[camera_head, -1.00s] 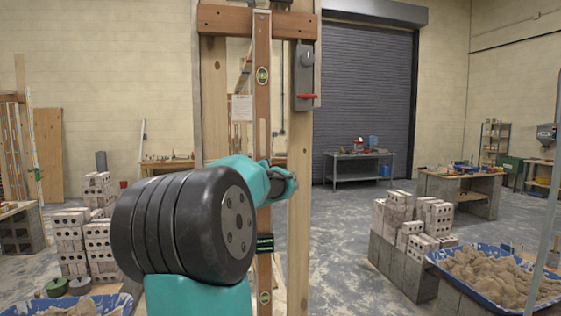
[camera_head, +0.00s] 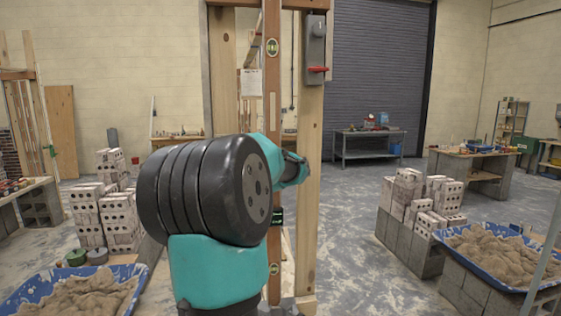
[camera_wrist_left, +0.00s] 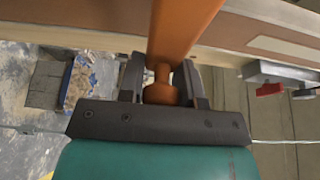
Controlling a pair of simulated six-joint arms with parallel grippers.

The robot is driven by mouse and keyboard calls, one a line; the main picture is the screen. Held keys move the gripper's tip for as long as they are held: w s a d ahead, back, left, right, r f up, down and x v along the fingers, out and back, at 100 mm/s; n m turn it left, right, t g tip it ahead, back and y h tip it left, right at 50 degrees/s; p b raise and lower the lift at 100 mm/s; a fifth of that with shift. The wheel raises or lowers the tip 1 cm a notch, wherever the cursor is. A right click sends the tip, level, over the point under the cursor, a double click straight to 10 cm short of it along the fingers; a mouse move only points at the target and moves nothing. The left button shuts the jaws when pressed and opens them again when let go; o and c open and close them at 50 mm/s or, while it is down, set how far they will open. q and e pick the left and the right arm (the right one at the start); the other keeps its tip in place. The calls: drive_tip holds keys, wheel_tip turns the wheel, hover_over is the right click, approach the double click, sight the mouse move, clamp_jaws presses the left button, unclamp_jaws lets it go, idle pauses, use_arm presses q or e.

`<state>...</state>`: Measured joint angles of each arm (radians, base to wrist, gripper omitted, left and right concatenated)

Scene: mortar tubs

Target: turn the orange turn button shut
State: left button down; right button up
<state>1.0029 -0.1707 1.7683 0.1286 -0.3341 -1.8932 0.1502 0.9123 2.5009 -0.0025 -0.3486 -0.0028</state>
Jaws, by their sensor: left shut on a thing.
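In the left wrist view the orange turn button (camera_wrist_left: 185,28) is a flat bar with a round orange knob (camera_wrist_left: 160,92) at its near end. My left gripper (camera_wrist_left: 160,78) is shut on the knob, with one dark finger on each side. In the head view my left arm stands in front of the wooden frame (camera_head: 308,170). It hides the turn button there. My right gripper is not in view.
A brown spirit level (camera_head: 272,95) stands upright along the frame. A grey switch box (camera_head: 316,40) with a red lever (camera_head: 318,70) is on the right post. Blue tubs of mortar (camera_head: 78,297) and stacked bricks (camera_head: 106,215) stand to both sides.

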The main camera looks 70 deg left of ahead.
use_arm(q)
drive_tip(key=c, duration=0.8)
unclamp_jaws()
drive_tip(key=shift+f, duration=0.15)
drive_tip(key=v, duration=1.7)
drive_tip(key=shift+s+d, duration=0.15)
drive_tip(key=shift+f, duration=0.1)
